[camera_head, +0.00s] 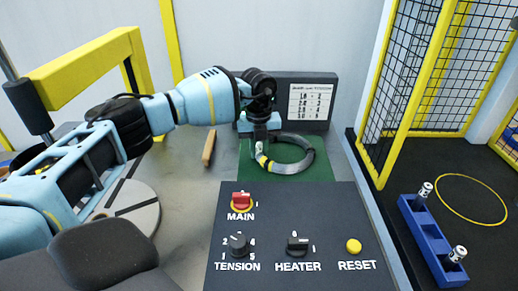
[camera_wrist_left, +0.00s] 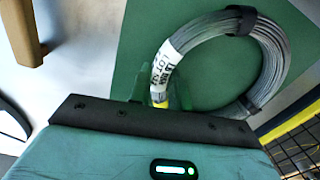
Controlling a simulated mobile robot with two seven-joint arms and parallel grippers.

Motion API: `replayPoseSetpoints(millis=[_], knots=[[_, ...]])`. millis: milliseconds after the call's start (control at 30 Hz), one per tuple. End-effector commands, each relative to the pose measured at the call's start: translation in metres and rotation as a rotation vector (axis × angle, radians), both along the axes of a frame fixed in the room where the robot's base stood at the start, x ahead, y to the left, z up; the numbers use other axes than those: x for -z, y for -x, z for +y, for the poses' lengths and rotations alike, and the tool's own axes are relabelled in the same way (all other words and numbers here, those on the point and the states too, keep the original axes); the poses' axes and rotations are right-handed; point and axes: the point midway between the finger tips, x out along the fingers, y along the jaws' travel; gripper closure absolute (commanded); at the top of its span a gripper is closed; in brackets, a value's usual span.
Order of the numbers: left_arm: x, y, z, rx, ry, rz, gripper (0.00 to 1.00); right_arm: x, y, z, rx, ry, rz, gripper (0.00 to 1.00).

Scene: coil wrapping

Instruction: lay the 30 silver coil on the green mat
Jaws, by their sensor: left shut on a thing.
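The silver coil (camera_head: 292,153) is a grey wire ring with dark ties and a white and yellow label. In the head view it is at the green mat (camera_head: 318,172), over its surface; I cannot tell whether it touches. My left gripper (camera_head: 259,137) is shut on the label side of the coil. In the left wrist view the coil (camera_wrist_left: 285,55) reaches up and right from the gripper (camera_wrist_left: 158,103), with the green mat (camera_wrist_left: 135,55) behind it. The label's number is not clearly readable. My right gripper is not in view.
A control panel (camera_head: 330,222) with knobs stands in front of the mat. A dark box with a chart (camera_head: 305,102) stands behind it. A wooden block (camera_head: 209,148) lies left of the mat. A blue rack (camera_head: 425,238) and a yellow-framed mesh cage (camera_head: 425,75) are at right.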

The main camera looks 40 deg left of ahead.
Motion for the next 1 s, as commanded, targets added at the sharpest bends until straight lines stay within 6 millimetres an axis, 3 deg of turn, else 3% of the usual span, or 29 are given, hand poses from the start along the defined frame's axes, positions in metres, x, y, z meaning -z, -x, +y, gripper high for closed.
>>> replayPoseSetpoints(millis=[67, 100, 267, 667, 1000], knots=[[-0.001, -0.001, -0.001, 0.000, 0.002, -0.005, 1.00, 0.000, 0.000, 0.000, 0.000, 0.000, -0.001, 0.62], [0.001, 0.000, 0.000, 0.000, 0.000, 0.000, 0.80, -0.001, 0.000, 0.000, 0.000, 0.000, -0.001, 0.62], [0.001, 0.000, 0.000, 0.000, 0.000, 0.000, 0.59, 0.000, 0.000, 0.000, 0.000, 0.000, -0.001, 0.62], [-0.007, 0.000, 0.000, 0.000, 0.000, -0.001, 0.59, 0.000, 0.000, 0.000, -0.001, 0.001, 0.001, 0.62], [-0.069, 0.000, 0.000, 0.000, 0.001, -0.005, 0.59, -0.002, -0.001, 0.000, 0.000, 0.001, -0.002, 0.62]])
